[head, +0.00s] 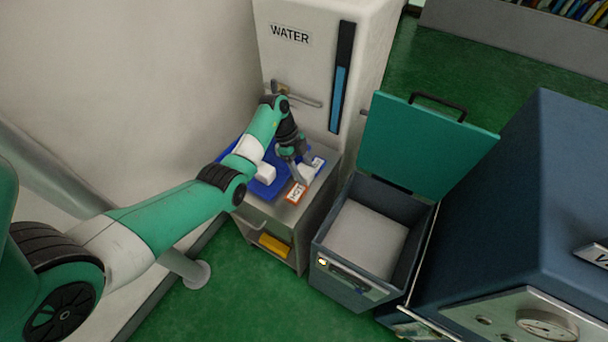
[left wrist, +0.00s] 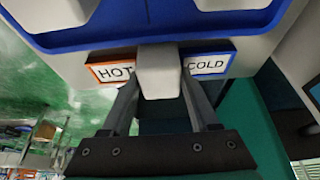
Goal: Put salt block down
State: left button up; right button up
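My left gripper (head: 299,164) is over the front right part of the small grey cabinet. In the left wrist view its two fingers (left wrist: 160,82) lie against both sides of a white salt block (left wrist: 159,65). The block is between the orange-edged HOT label (left wrist: 113,70) and the blue-edged COLD label (left wrist: 208,64). In the head view this white block (head: 307,172) is partly covered by the gripper. Whether it touches the cabinet top is unclear. My right gripper is in neither view.
A blue tray (head: 231,155) on the cabinet holds another white block (head: 265,172). The WATER unit (head: 300,70) stands close behind. To the right, a chest with its green lid (head: 425,140) raised has pale contents (head: 366,238). A large blue machine (head: 540,190) is farther right.

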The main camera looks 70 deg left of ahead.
aim_at(309, 174)
pick_arm(q)
grip_shut()
jog(key=shift+r, duration=0.1)
jog(key=shift+r, duration=0.25)
jog(key=r+p, duration=0.1)
jog(key=r, duration=0.1)
jog(key=r+p, duration=0.1)
jog(key=p, duration=0.1)
jog(key=shift+s+d+r, duration=0.15)
jog(key=shift+d+r, duration=0.05)
jog(key=shift+r, duration=0.2)
jog(key=s+d+r+p, duration=0.8)
jog(key=d+p, duration=0.2)
jog(key=p, duration=0.5)
jog(key=shift+s+d+r, duration=0.15)
jog(key=shift+s+r, duration=0.1)
jog(key=shift+s, duration=0.1)
